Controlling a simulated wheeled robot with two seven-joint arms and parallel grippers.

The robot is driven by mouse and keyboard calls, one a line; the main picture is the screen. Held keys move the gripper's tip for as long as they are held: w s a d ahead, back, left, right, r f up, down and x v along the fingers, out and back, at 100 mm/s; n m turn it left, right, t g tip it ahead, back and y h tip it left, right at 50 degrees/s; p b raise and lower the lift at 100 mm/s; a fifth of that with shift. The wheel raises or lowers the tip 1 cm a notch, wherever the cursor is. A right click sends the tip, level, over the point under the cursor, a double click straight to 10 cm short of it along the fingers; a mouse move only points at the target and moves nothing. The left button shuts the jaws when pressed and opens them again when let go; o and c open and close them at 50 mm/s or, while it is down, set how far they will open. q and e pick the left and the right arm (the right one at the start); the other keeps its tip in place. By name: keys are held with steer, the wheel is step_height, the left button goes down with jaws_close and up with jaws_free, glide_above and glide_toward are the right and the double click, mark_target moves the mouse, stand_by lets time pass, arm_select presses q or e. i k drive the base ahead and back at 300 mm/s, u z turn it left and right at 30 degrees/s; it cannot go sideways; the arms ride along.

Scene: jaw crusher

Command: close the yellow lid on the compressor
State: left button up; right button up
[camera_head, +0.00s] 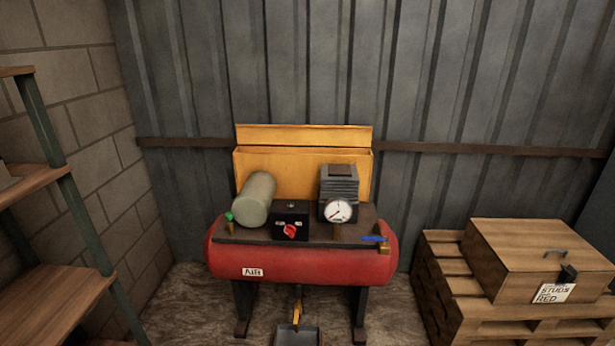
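The yellow lid (303,160) stands upright and open at the back of the compressor, in front of the metal wall. The compressor has a red tank (310,263) labelled "AIR" with a dark top plate. On the plate are a grey-green cylinder (256,198), a black box with a red knob (290,222), a dark finned block (339,186) and a round white gauge (340,210). A green knob sits at the left end and a blue lever (374,239) at the right. Neither of my grippers shows in the head view.
A shelf unit (62,180) with wooden boards stands at the left by the block wall. At the right, a wooden crate (530,255) with a paper label sits on pallets (440,290). A small tray (298,335) lies below the tank. Floor shows on both sides of the compressor.

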mark_target(293, 135)
steer(key=z, duration=0.45)
steer(key=k, duration=1.1)
steer(key=z, duration=1)
steer(key=i, duration=2.05)
steer(key=u, duration=1.2)
steer(key=i, duration=1)
steer(key=u, duration=1)
